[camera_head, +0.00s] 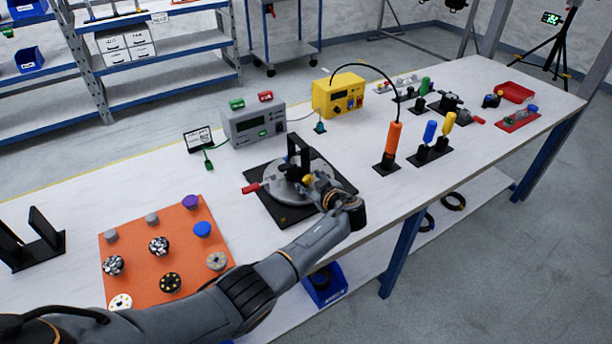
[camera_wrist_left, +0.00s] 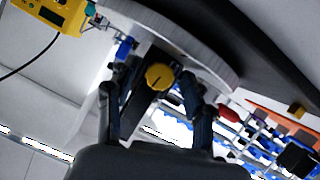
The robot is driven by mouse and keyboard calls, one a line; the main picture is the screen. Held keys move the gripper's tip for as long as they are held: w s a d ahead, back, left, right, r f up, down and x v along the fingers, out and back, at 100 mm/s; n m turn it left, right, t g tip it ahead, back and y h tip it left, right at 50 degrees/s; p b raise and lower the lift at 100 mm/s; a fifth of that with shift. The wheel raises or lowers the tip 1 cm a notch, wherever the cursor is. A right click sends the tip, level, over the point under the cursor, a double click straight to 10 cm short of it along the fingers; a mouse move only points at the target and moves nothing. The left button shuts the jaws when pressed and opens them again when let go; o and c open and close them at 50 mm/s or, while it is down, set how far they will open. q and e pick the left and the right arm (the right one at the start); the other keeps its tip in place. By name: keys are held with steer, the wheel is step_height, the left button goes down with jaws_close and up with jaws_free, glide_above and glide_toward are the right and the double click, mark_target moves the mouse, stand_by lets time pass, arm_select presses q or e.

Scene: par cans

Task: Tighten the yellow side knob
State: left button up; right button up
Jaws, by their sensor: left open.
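The yellow side knob (camera_wrist_left: 159,76) shows in the left wrist view as a round cap with a dark line, on a dark block below the rim of a grey disc (camera_wrist_left: 190,42). My left gripper (camera_head: 320,188) is open at the near right side of the disc fixture (camera_head: 282,212) in the head view. In the left wrist view its two fingers stand on either side of the knob, with gaps visible; I cannot tell whether the knob is deep between them. In the head view the gripper largely hides the knob. My right gripper is not in view.
The fixture has a red handle (camera_head: 251,188) at its left. An orange mat (camera_head: 140,246) with several knobs lies to the left. A grey meter (camera_head: 254,122) and a yellow power unit (camera_head: 338,94) stand behind. An orange-handled tool (camera_head: 393,142) stands at the right.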

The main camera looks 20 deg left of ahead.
arm_select(q)
steer(key=shift+r, duration=0.1)
jaws_close()
steer(key=shift+b, duration=0.7)
steer(key=m+b, duration=0.1)
steer(key=b, duration=0.1)
steer(key=m+g+y+b, duration=0.1)
steer(key=b, duration=0.1)
steer(key=shift+w+d+f+m+b, duration=0.1)
steer(key=shift+d+f+m+b, duration=0.05)
steer(key=shift+f+m+b, duration=0.2)
steer(key=shift+r+m+g+y+b, duration=0.2)
steer(key=shift+m+g+y+b, duration=0.45)
steer(key=shift+b, duration=0.6)
steer(key=shift+r+m+b, duration=0.15)
steer(key=shift+m+b, duration=0.15)
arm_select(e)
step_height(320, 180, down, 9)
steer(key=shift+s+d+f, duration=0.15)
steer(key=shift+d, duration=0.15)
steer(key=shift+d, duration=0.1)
